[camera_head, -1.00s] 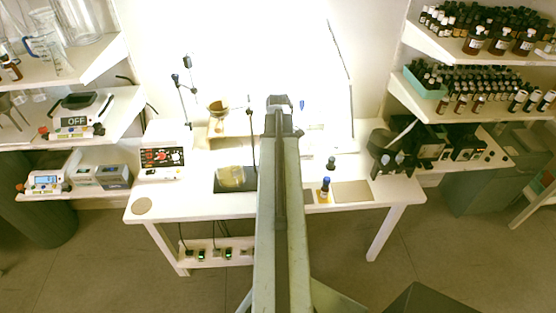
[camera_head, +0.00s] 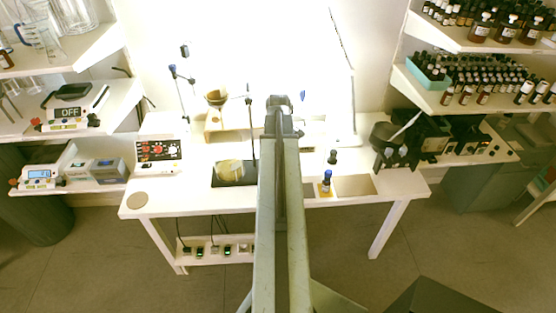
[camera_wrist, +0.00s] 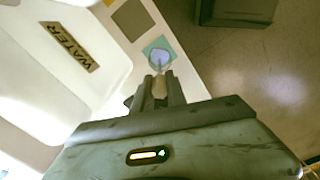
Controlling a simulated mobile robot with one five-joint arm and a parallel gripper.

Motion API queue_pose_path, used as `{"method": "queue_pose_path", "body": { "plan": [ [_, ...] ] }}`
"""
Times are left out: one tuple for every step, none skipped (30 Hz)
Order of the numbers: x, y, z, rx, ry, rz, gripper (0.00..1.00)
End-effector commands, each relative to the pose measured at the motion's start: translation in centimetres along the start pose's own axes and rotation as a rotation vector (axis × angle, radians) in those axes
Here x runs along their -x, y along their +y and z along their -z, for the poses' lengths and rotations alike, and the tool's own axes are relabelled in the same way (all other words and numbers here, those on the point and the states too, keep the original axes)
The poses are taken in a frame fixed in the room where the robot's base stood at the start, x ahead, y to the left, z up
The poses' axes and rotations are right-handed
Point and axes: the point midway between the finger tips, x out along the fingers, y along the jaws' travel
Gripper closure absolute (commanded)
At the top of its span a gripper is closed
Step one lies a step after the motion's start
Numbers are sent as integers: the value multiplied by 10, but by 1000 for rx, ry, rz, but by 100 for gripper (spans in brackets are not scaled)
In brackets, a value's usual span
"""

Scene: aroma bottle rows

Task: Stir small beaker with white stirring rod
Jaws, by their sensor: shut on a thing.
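My gripper (camera_wrist: 160,92) is shut on a pale, whitish piece (camera_wrist: 159,86), which fits the white stirring rod; only a short part of it shows between the fingers. Just beyond the fingertips, a small clear, bluish-white vessel (camera_wrist: 159,56), likely the small beaker, stands on a teal square (camera_wrist: 149,47). I cannot tell whether the rod reaches into it. In the head view my gripper (camera_head: 279,101) is at the far end of my arm, over the back of the table, and the arm hides what lies below it.
A large white container marked WATER (camera_wrist: 70,46) is close on the left in the wrist view. Laden shelves flank both sides.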

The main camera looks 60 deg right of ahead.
Motion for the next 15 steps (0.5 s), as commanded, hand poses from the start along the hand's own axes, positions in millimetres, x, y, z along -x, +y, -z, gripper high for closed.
{"method": "queue_pose_path", "body": {
  "plan": [
    [-9,0,0,0,0,0,100],
    [-11,0,0,0,0,0,100],
    [-14,0,0,0,0,0,100],
    [-17,0,0,0,0,0,100],
    [-19,0,0,0,0,0,100],
    [-22,0,0,0,0,0,100],
    [-25,0,0,0,0,0,100],
    [-27,0,0,0,0,0,100],
    [-30,0,0,0,0,0,100],
    [-33,0,0,0,0,0,100],
    [-35,0,0,0,0,0,100],
    [-38,0,0,0,0,0,100],
    [-41,0,0,1,0,0,100],
    [-43,0,0,1,0,0,100],
    [-46,0,0,1,0,0,100]
  ]
}}
